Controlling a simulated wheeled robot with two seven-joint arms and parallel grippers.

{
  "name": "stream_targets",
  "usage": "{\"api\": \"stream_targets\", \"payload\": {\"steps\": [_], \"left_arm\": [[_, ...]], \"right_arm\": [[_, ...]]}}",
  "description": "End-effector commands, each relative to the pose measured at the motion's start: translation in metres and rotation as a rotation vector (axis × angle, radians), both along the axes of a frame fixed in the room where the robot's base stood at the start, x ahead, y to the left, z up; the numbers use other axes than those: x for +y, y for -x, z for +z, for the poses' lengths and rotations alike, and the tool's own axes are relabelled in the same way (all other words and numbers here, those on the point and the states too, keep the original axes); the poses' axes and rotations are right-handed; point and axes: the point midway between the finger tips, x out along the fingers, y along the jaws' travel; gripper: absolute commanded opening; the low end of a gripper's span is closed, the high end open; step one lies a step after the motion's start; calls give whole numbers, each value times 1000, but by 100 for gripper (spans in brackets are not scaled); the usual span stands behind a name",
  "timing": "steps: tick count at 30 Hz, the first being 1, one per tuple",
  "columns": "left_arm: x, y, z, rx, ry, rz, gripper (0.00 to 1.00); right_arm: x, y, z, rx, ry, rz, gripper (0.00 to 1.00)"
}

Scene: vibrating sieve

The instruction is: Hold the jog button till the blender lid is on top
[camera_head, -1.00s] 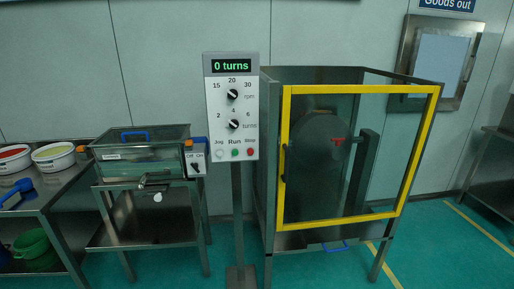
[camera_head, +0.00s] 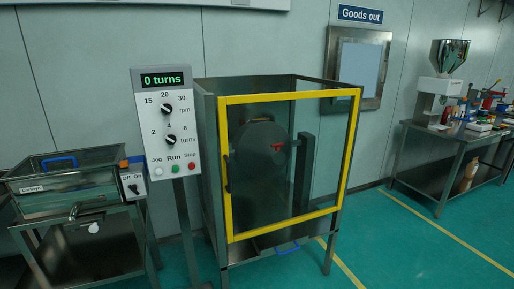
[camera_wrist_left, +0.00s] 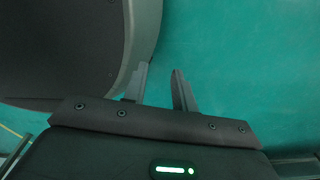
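The control panel (camera_head: 150,120) stands on a post left of the middle in the head view. Its display (camera_head: 163,79) reads "0 turns". The white Jog button (camera_head: 158,171) is at its lower left, beside the green Run button (camera_head: 175,169) and the red Stop button (camera_head: 191,167). My left gripper (camera_wrist_left: 160,70) is open and empty over the floor in the left wrist view. My right gripper is not in view.
A sieve unit (camera_head: 65,182) on a steel stand is left of the panel, with an Off/On switch box (camera_head: 133,186). A steel table (camera_head: 440,150) with a hopper machine (camera_head: 446,75) is at the right. Green floor (camera_head: 400,245) is free at the front right.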

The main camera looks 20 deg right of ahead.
Motion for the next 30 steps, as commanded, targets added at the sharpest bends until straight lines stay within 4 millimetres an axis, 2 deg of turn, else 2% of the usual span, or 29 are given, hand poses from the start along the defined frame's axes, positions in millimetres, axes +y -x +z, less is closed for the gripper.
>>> {"api": "stream_targets", "payload": {"steps": [1,6,30], "left_arm": [[0,0,0,0,0,0,21],[0,0,0,0,0,0,0],[0,0,0,0,0,0,0]], "right_arm": [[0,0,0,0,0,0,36],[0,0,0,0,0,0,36],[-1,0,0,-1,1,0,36]]}}
